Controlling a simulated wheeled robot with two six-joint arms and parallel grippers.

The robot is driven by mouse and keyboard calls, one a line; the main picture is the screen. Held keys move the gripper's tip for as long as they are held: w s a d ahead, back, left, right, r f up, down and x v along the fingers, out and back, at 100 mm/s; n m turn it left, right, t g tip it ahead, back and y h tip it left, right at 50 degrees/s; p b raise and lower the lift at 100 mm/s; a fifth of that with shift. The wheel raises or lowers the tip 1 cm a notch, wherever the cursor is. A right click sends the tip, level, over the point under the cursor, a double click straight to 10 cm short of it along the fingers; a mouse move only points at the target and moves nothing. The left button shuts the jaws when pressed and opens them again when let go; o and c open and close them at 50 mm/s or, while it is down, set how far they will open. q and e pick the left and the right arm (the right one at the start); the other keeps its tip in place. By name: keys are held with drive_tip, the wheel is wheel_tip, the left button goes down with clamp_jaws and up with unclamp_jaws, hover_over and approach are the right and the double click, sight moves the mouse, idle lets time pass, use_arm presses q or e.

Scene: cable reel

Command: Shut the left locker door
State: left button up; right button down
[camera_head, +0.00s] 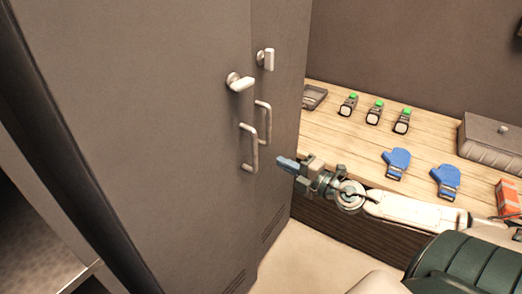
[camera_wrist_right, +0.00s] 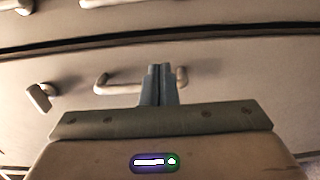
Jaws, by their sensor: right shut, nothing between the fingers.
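The left locker door (camera_head: 150,110) is a large grey-brown panel with a pale turn knob (camera_head: 239,83) and a pull handle (camera_head: 248,150). The narrower panel (camera_head: 283,100) to its right carries its own knob and handle (camera_head: 265,115). I cannot tell exactly how far the left door stands ajar. My right gripper (camera_head: 286,163) is shut and empty, just right of the left door's handle in the head view. In the right wrist view its fingertips (camera_wrist_right: 159,75) overlap one end of a pull handle (camera_wrist_right: 115,88); contact is unclear. My left gripper is out of view.
A dark post (camera_head: 65,150) borders the left door, with an open recess (camera_head: 35,235) beyond it. A wooden bench (camera_head: 345,142) at right holds blue mitts (camera_head: 396,161), several green-topped items (camera_head: 376,112) and a grey box (camera_head: 490,145). Floor shows below the doors.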

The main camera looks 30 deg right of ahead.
use_arm(q)
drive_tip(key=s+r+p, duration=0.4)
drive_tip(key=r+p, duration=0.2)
drive_tip(key=p, duration=0.2)
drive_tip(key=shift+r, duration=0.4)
use_arm(e)
drive_tip(key=x, duration=0.8)
drive_tip(key=shift+a, duration=0.45)
drive_tip(key=shift+r, duration=0.1)
